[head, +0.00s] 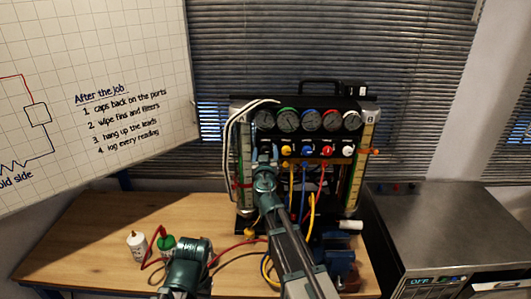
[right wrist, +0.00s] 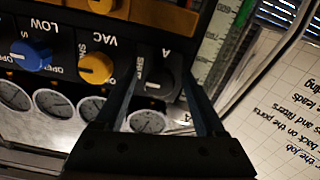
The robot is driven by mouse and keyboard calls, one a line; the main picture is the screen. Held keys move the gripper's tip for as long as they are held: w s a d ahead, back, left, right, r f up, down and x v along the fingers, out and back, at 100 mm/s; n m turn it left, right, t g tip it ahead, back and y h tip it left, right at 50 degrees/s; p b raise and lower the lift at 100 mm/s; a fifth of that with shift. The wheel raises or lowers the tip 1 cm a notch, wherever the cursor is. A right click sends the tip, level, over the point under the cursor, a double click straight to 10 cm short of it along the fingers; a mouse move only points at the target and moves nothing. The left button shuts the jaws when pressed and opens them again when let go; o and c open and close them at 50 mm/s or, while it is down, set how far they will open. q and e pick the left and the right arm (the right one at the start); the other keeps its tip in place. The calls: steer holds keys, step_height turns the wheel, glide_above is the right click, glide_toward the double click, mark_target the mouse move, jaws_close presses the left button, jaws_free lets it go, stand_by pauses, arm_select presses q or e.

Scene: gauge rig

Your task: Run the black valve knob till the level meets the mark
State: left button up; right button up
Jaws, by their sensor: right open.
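The black valve knob (right wrist: 158,84) shows in the right wrist view, under a gauge and beside the yellow VAC knob (right wrist: 96,68). My right gripper (right wrist: 160,62) is open, with one finger on each side of the black knob; I cannot tell whether they touch it. In the head view my right gripper (head: 264,158) is at the left of the knob row and hides the black knob. The left sight tube (head: 246,150) has a red marker (head: 241,184) low on it. The tube's scale (right wrist: 212,42) shows in the wrist view; the liquid level is unclear. My left gripper is not visible.
The gauge rig (head: 310,101) stands on a wooden bench (head: 95,235) before blinds. A second tube (head: 364,150) has an orange marker (head: 374,152). A metal cabinet (head: 430,220) is at right.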

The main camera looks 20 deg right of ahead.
jaws_close()
stand_by(0.3)
steer(key=n, duration=1.3)
steer(key=shift+n, duration=2.4)
